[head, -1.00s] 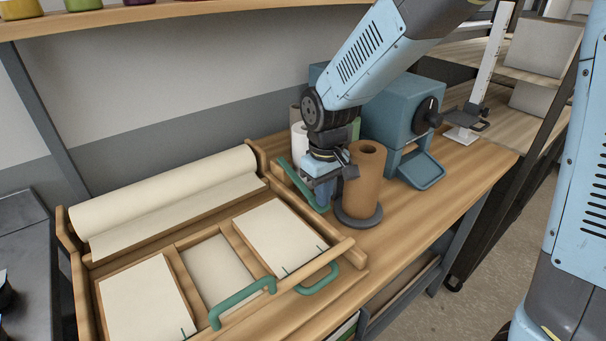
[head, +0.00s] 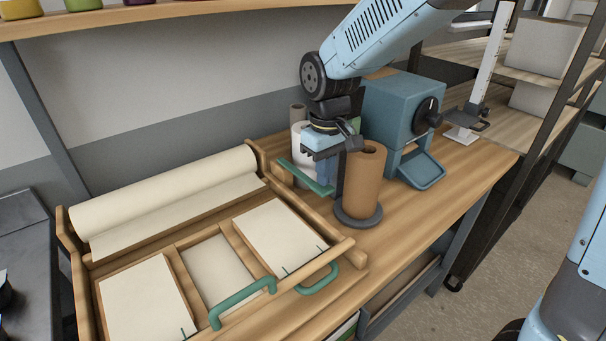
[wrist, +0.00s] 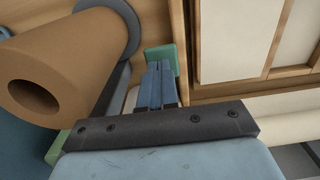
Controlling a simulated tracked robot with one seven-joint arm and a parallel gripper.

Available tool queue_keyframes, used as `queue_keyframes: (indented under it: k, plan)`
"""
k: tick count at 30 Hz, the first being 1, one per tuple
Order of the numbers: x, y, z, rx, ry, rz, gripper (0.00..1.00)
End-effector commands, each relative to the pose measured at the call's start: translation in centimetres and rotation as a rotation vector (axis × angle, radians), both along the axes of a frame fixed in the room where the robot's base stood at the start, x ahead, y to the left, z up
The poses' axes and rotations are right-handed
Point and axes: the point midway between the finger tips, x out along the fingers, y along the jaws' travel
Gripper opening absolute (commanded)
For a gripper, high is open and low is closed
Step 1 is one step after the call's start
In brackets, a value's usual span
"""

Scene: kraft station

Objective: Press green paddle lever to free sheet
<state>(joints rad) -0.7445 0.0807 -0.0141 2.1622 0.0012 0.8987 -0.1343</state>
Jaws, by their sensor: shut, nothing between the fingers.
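The green paddle lever (head: 300,176) is mounted at the right end of the wooden roll holder and slants toward the brown roll. My gripper (head: 325,192) points down at the lever's free end, with its fingers just behind or against it; exact contact is unclear. In the wrist view the shut fingers (wrist: 158,68) overlap the green lever (wrist: 178,55), which shows above and right of their tips. The rest of the lever is hidden there. The fingers hold nothing. A cream sheet (head: 180,212) hangs from the long paper roll (head: 165,187).
A brown roll (head: 365,180) on a dark round base stands close to the right of my gripper. White rolls (head: 299,150) stand behind it. A blue machine (head: 395,105) is further right. Green handles (head: 240,298) front the paper trays. Bench right of the brown roll is clear.

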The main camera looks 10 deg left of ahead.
Motion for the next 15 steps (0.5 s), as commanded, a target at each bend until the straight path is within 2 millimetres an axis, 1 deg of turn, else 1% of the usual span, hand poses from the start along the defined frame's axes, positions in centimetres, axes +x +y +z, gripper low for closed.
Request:
queue_keyframes:
  k: [15]
  plan:
    - [0.0,0.0,3.4,0.002,-0.001,0.000,0.00]
